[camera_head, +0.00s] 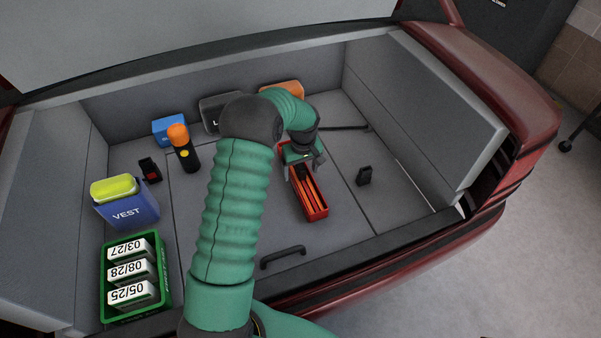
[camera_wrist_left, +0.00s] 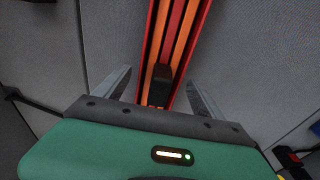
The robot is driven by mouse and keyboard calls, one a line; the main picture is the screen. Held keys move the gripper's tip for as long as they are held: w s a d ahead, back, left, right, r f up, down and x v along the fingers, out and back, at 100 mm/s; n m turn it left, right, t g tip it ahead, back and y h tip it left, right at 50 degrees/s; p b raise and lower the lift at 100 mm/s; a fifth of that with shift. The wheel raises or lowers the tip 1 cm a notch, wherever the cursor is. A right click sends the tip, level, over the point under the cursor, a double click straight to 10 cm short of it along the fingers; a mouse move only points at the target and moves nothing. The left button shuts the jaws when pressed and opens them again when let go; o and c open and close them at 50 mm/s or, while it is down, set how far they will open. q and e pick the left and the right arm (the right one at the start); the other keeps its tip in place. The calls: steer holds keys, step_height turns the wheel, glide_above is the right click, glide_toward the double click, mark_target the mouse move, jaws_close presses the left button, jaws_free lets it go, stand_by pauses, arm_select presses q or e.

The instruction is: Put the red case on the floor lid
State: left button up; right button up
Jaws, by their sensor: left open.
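The red case (camera_head: 318,212), a long narrow box with orange strips inside, lies on the grey trunk floor right of centre. It stands within the seams of the floor lid (camera_head: 240,240). In the left wrist view the red case (camera_wrist_left: 176,40) runs up from between the fingers, with a black part on it. My left gripper (camera_head: 303,160) is over the case's far end, and its arm hides part of the trunk. The wrist view shows the left gripper (camera_wrist_left: 158,80) open, one finger on each side of the case with gaps. My right gripper is not in view.
A green crate (camera_head: 104,300) with dated boxes and a blue vest box (camera_head: 132,208) stand at the left. A blue box (camera_head: 168,131), an orange-topped torch (camera_head: 187,155), a dark case (camera_head: 215,110) and an orange box (camera_head: 285,89) are farther back. A black handle (camera_head: 283,257) is in front.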

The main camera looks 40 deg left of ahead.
arm_select(q)
steer(key=r, duration=0.3)
steer(key=d+r+p, duration=0.1)
steer(key=r, duration=0.2)
steer(key=d+r, duration=0.1)
steer(key=r, duration=0.3)
steer(key=shift+s+p, duration=0.3)
steer(key=shift+s, duration=0.05)
steer(key=s+d+m, duration=0.4)
steer(key=s+d, duration=0.1)
steer(key=d, duration=0.2)
steer(key=s+d+m+t, duration=0.1)
steer(key=s+d+m, duration=0.3)
steer(key=s+d, duration=0.2)
steer(key=s+d+r+m+t+h, duration=0.1)
steer(key=s+d+m, duration=0.3)
steer(key=d, duration=0.6)
steer(key=shift+s, duration=0.8)
steer(key=shift+s+m, duration=0.25)
steer(key=shift+m, duration=0.05)
steer(key=shift+w+a+f, duration=0.1)
steer(key=shift+a+f, duration=0.1)
steer(key=shift+a, duration=0.25)
